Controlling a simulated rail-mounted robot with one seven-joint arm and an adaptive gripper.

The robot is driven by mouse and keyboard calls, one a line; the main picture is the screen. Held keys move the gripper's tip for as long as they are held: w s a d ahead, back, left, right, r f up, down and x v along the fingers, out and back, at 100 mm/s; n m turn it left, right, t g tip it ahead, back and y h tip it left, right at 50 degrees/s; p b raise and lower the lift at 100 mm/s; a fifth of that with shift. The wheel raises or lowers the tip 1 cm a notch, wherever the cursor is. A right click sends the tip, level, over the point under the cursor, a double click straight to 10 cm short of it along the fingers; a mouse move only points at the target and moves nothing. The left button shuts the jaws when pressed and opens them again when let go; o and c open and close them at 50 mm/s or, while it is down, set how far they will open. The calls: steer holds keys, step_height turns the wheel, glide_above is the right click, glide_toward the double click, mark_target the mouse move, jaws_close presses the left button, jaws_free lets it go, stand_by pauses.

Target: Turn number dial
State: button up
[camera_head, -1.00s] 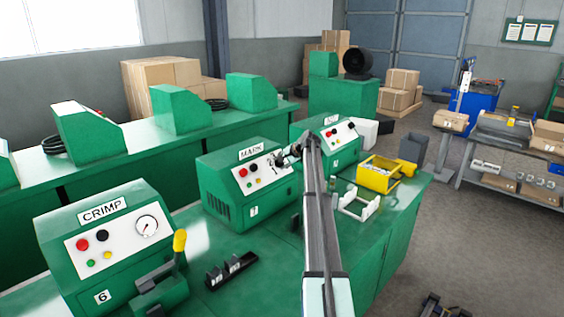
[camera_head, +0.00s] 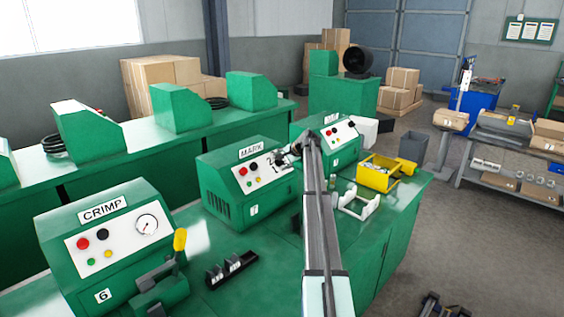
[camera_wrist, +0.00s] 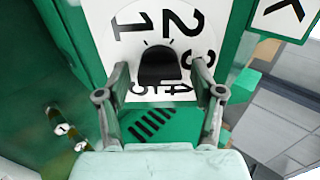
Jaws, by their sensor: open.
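The number dial (camera_wrist: 158,66) is a black knob on a white panel with the numbers 1 to 5 around it. It sits on the green MARK machine (camera_head: 226,178), where my gripper partly hides the panel. My gripper (camera_wrist: 161,70) is open at the panel, with one finger on each side of the knob in the wrist view. No contact with the knob can be made out. In the head view my gripper (camera_head: 286,158) is small and in front of the panel's right part.
The CRIMP machine (camera_head: 75,250) with a yellow-handled lever (camera_head: 180,241) stands at the near left. A black block rack (camera_head: 232,270), a white bracket (camera_head: 358,204) and a yellow bin (camera_head: 372,180) are on the green bench. Another green machine (camera_head: 345,153) stands beyond MARK.

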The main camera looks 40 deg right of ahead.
steer(key=v, duration=1.2)
